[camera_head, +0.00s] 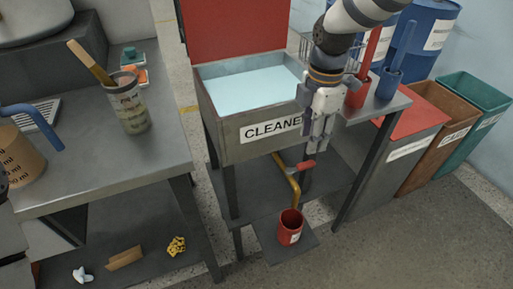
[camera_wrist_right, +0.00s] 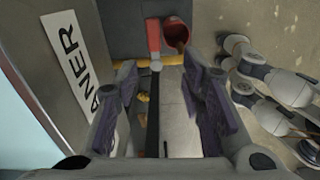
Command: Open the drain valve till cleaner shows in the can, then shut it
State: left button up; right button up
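The steel cleaner tank (camera_head: 229,142) holds pale blue liquid and has a brass drain pipe (camera_head: 289,178) at its front. The red valve handle (camera_head: 305,165) lies roughly crosswise on the pipe. In the right wrist view the red handle (camera_wrist_right: 153,36) shows beyond the fingertips. The red can (camera_head: 290,228) stands below the spout; its mouth also shows in the right wrist view (camera_wrist_right: 177,30), with no cleaner that I can make out inside. My right gripper (camera_head: 318,143) points down just above the handle, its fingers (camera_wrist_right: 160,100) apart with nothing between them. My left gripper is not visible.
A workbench (camera_head: 95,165) with a tin of brushes (camera_head: 131,112) stands at left. Red and blue containers (camera_head: 388,83) stand on the ledge right of the tank. Waste bins (camera_head: 435,140) line the right side. Table legs flank the can.

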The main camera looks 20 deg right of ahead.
aim_at(304, 164)
jog(key=shift+n, duration=0.5)
jog(key=f, duration=0.6)
jog(key=w+f+b, duration=0.1)
jog(key=f, duration=0.2)
jog(key=shift+d+f, duration=0.2)
jog(key=shift+f, duration=0.2)
jog(key=shift+c, duration=0.3)
grip_shut()
